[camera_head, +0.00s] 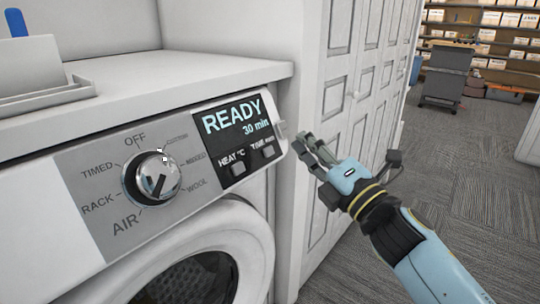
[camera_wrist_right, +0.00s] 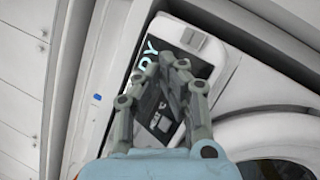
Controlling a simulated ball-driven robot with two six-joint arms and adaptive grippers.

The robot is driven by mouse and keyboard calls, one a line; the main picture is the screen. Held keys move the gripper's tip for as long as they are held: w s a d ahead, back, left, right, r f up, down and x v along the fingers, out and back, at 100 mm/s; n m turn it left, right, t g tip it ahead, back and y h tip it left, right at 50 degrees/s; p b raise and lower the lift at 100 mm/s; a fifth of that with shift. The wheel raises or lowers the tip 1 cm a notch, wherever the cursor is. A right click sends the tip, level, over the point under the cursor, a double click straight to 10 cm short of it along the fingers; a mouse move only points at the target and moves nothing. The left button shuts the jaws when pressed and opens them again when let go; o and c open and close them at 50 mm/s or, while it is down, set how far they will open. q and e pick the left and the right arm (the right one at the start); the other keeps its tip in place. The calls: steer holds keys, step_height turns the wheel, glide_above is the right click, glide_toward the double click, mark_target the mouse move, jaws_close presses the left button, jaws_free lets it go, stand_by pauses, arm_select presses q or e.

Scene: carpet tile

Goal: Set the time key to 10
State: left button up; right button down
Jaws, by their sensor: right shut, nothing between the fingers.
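The time key (camera_head: 267,151) is a small grey key under the "TIME min" label on the dryer's black display (camera_head: 228,122). The display reads "READY" and "30 min". The heat key (camera_head: 238,169) sits to its left. My right gripper (camera_head: 303,141) is shut and empty, just right of the panel's right end, apart from the time key in the head view. In the right wrist view the closed fingers (camera_wrist_right: 172,65) cover part of the display (camera_wrist_right: 140,82). My left gripper is out of view.
A chrome dial (camera_head: 152,178) with labels around it is left of the display. The round door (camera_head: 205,262) is below. A grey tray (camera_head: 45,95) stands on the top. White panelled doors (camera_head: 345,100) stand right of the machine. Carpeted floor is open at right.

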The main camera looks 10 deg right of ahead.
mark_target(269, 151)
steer(key=shift+w+a+f+b, duration=0.4)
steer(key=shift+w+a+f, duration=0.2)
steer(key=shift+w, duration=0.2)
steer(key=shift+w+a+f+b, duration=0.35)
steer(key=shift+w+a+f, duration=0.1)
steer(key=shift+w+a, duration=0.25)
stand_by(0.4)
steer(key=shift+w+a+f, duration=0.15)
steer(key=shift+w, duration=0.2)
steer(key=shift+w+a+f+b, duration=0.2)
steer(key=shift+b, duration=0.1)
stand_by(0.6)
stand_by(0.3)
steer(key=shift+s+d+r+p, duration=0.4)
steer(key=shift+s+d+p, duration=0.05)
steer(key=shift+s, duration=0.1)
